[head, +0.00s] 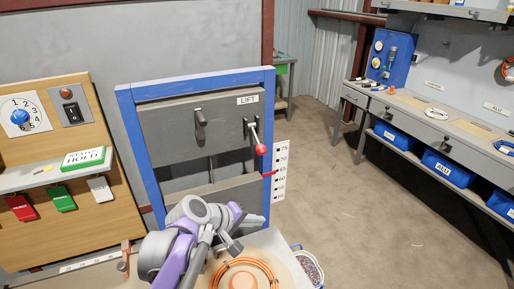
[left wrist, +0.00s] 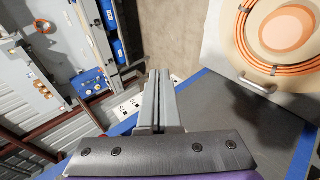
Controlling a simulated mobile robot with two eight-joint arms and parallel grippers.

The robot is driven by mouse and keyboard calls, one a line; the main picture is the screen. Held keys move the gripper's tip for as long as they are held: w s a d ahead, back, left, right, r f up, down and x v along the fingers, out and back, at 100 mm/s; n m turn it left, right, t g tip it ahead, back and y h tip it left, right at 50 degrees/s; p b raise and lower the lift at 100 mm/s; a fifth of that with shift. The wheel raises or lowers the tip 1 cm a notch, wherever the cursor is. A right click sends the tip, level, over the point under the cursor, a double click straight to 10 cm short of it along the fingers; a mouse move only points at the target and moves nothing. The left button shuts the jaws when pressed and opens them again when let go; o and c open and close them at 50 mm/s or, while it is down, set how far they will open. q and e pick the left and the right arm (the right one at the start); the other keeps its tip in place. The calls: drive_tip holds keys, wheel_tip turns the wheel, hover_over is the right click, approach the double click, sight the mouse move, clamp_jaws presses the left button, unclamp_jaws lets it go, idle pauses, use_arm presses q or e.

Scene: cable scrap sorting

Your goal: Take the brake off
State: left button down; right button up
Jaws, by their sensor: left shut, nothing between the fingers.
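No part in view is labelled as a brake, so I cannot tell which one it is. A grey panel (head: 165,132) in a blue frame carries a dark handle (head: 199,124) and, under a LIFT label (head: 248,100), a lever with a red ball (head: 261,149). A small brown lever (head: 124,263) stands at the lower left. My left gripper (head: 236,222) is in front of the panel's lower part, apart from the lever. In the left wrist view its fingers (left wrist: 158,80) are together and empty. My right gripper is not in view.
A coil of orange cable (head: 244,262) lies on a pale plate below my left gripper. A wooden board (head: 120,205) with a dial (head: 19,116), a switch (head: 70,105) and coloured tags stands left. A workbench (head: 440,125) with blue bins is at right.

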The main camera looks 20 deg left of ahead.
sight(258, 141)
use_arm(q)
drive_tip(key=w+a+r+n+t, duration=0.2)
drive_tip(key=w+a+r+n, duration=0.2)
drive_tip(key=a, duration=0.4)
drive_tip(key=w+a+r+n+t, duration=0.3)
drive_tip(key=w+a+r+n, duration=0.1)
drive_tip(key=a, duration=0.4)
drive_tip(key=shift+w+r+t, duration=0.3)
drive_tip(key=shift+w+r, duration=0.45)
drive_tip(key=shift+w, duration=0.05)
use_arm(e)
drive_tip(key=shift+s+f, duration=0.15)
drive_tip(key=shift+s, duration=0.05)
use_arm(q)
drive_tip(key=shift+d, duration=0.1)
drive_tip(key=shift+w, duration=0.15)
drive_tip(key=x, duration=1)
drive_tip(key=s+d, duration=0.1)
drive_tip(key=s+d+r+p, duration=0.1)
drive_tip(key=shift+d+r, duration=0.3)
drive_tip(key=shift+d, duration=0.1)
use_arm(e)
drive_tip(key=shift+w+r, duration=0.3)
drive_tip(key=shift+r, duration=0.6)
